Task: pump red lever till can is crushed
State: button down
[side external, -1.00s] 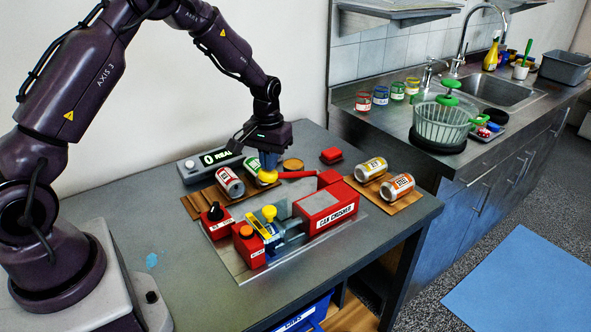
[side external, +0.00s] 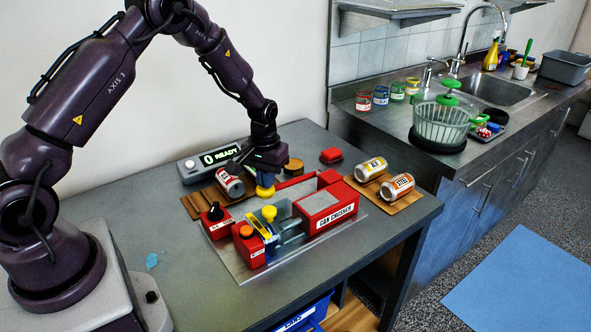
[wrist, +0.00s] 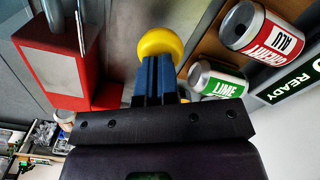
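The red can crusher (side external: 326,206) stands on a metal plate on the table. Its red lever (side external: 294,184) runs low along the crusher's back side and ends in a yellow ball knob (side external: 265,191). My gripper (side external: 264,180) is directly above the knob, pointing down. In the wrist view its blue fingers (wrist: 157,84) are close together, and the yellow knob (wrist: 160,43) sits at their tips, wider than both. The fingers seem to touch the knob, not straddle it. Whether a can is in the crushing chamber (side external: 287,226) is unclear.
A red-and-white can (side external: 229,182) and, in the wrist view, a lime can (wrist: 216,80) lie on the left wooden board. Two cans (side external: 397,186) lie on the right board. The display (side external: 219,157) reads "0 READY". A second yellow knob (side external: 269,213) stands on the front side.

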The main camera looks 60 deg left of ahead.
jog(key=shift+w+f, duration=0.1)
jog(key=shift+f, duration=0.05)
jog(key=shift+f, duration=1.15)
jog(key=r, duration=0.5)
jog(key=w+r, duration=0.1)
jog(key=r, duration=0.2)
jog(key=shift+r, duration=0.1)
jog(key=shift+f, duration=0.25)
jog(key=shift+s+f, duration=0.2)
jog(key=shift+f, duration=0.45)
jog(key=shift+s+f, duration=0.15)
jog(key=shift+f, duration=0.5)
